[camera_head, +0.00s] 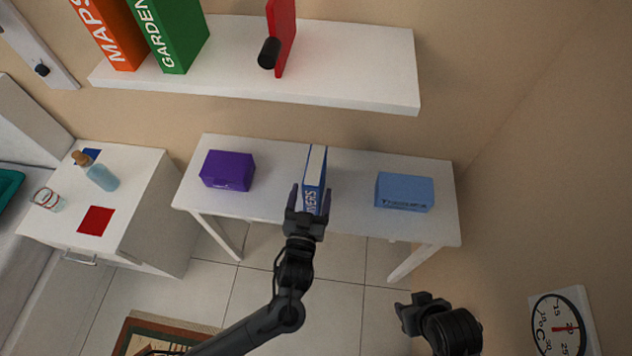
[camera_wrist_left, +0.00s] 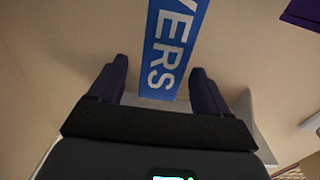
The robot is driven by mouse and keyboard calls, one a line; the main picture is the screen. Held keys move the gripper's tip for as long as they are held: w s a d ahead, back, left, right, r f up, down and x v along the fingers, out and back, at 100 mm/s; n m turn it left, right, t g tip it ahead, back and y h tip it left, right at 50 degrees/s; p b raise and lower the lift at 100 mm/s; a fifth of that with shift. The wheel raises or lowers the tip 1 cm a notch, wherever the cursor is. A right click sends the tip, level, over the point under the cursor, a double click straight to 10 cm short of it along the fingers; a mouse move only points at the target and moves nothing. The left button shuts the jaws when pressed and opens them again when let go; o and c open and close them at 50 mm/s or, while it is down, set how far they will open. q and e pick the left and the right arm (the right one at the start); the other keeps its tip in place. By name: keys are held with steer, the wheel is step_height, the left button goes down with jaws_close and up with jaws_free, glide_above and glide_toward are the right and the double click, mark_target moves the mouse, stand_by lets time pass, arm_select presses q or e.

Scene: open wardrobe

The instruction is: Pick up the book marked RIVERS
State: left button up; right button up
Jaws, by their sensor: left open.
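The blue book marked RIVERS (camera_head: 314,172) stands upright on the white table, its lettered spine facing me. In the left wrist view the blue spine (camera_wrist_left: 172,45) shows the letters VERS and its lower end lies between the fingers. My left gripper (camera_head: 307,198) is open, with its fingertips at the lower part of the spine, one on each side. Whether the fingers touch the book I cannot tell. My right gripper (camera_head: 420,302) is low at the right, apart from the table; its jaw opening is not clear.
The white table (camera_head: 270,160) also bears a purple box (camera_head: 228,170) at left and a blue box (camera_head: 404,191) at right, with free room around the book. A white shelf (camera_head: 350,80) hangs above. A white cabinet (camera_head: 140,215) stands left.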

mark_target(314, 177)
arm_select(q)
steer(key=shift+w, duration=0.45)
steer(key=shift+w+d+f+b, duration=0.15)
steer(key=shift+w+b, duration=0.1)
steer(key=shift+w, duration=0.55)
steer(key=shift+w+d+r+b, duration=0.1)
steer(key=shift+w+d+b, duration=0.1)
steer(key=shift+w, duration=0.65)
steer(key=shift+w+d+f+b, duration=0.1)
steer(key=shift+w+b, duration=0.15)
steer(key=shift+w, duration=0.55)
jaws_close()
